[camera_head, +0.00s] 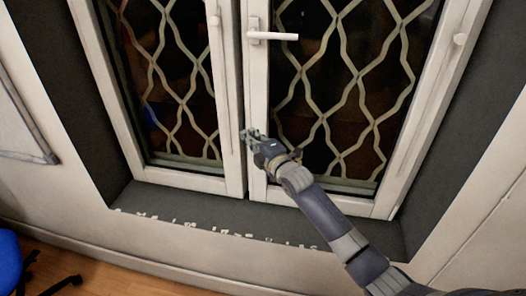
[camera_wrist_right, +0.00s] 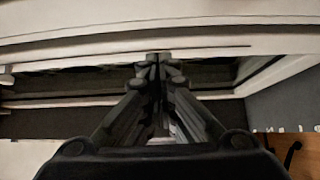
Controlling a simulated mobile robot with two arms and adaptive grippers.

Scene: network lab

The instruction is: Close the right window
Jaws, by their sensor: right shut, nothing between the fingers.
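The right window (camera_head: 335,185) is a white-framed sash with a diamond lattice over dark glass, and it stands close to the left window (camera_head: 185,180) at the middle. I cannot tell whether a small gap is left between them. The white handle (camera_head: 272,36) on the right sash points sideways to the right. My right gripper (camera_head: 249,134) is shut and empty at the left edge of the right sash, below the handle. In the right wrist view its fingers (camera_wrist_right: 158,62) point at the white frame (camera_wrist_right: 200,42); I cannot tell whether they touch it. My left gripper is not in view.
A dark sill (camera_head: 150,199) with small white marks runs below the windows. A whiteboard (camera_head: 20,125) hangs on the left wall. A blue chair (camera_head: 8,262) stands at the lower left on the wooden floor (camera_head: 100,275).

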